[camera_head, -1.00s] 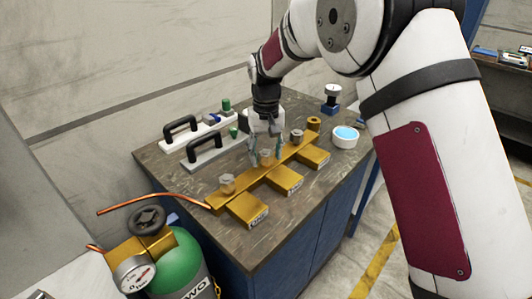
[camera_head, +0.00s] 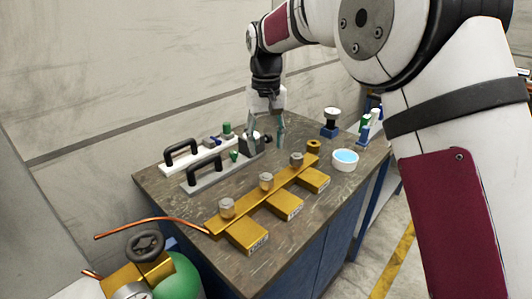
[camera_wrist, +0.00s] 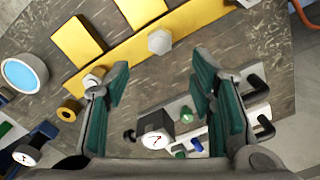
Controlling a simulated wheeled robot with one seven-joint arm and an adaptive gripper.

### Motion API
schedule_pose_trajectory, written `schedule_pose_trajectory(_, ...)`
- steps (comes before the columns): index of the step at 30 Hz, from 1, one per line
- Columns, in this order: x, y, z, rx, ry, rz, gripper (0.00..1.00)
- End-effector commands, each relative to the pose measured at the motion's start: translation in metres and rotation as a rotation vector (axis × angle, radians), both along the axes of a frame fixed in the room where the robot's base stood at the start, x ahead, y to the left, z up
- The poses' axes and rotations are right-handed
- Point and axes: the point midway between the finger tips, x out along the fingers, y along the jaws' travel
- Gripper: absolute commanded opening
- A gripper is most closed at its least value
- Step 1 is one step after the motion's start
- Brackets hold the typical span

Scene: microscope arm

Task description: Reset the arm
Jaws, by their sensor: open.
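My gripper (camera_head: 265,127) is open and empty above the table, behind the brass manifold bar (camera_head: 215,227). In the wrist view my gripper (camera_wrist: 160,95) has its two teal-padded fingers spread wide, with nothing between them. The brass manifold carries several grey hexagonal knobs, among them a near one (camera_head: 227,207), a middle one (camera_head: 266,181) and a far one (camera_head: 297,159). In the wrist view one hexagonal knob (camera_wrist: 160,41) lies beyond the fingertips. A grey plate with a black handle (camera_head: 204,168) stands behind the manifold, and a dark gauge block (camera_wrist: 155,138) shows below the fingers.
A white plate with a black handle (camera_head: 181,151) lies at the back. A white dish with blue contents (camera_head: 345,160) and a small gauge on a blue base (camera_head: 330,122) stand to the right. A copper tube (camera_head: 150,223) and a green cylinder (camera_head: 180,278) are at the front left.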

Motion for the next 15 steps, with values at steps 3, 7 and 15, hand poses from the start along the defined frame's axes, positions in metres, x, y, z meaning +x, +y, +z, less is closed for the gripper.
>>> schedule_pose_trajectory(3,0.000,0.000,0.004,0.000,0.000,0.000,0.50)
schedule_pose_trajectory(7,0.000,0.000,0.004,0.000,0.001,0.000,0.50)
schedule_pose_trajectory(15,-0.006,-0.011,0.017,0.004,-0.010,-0.011,0.50)
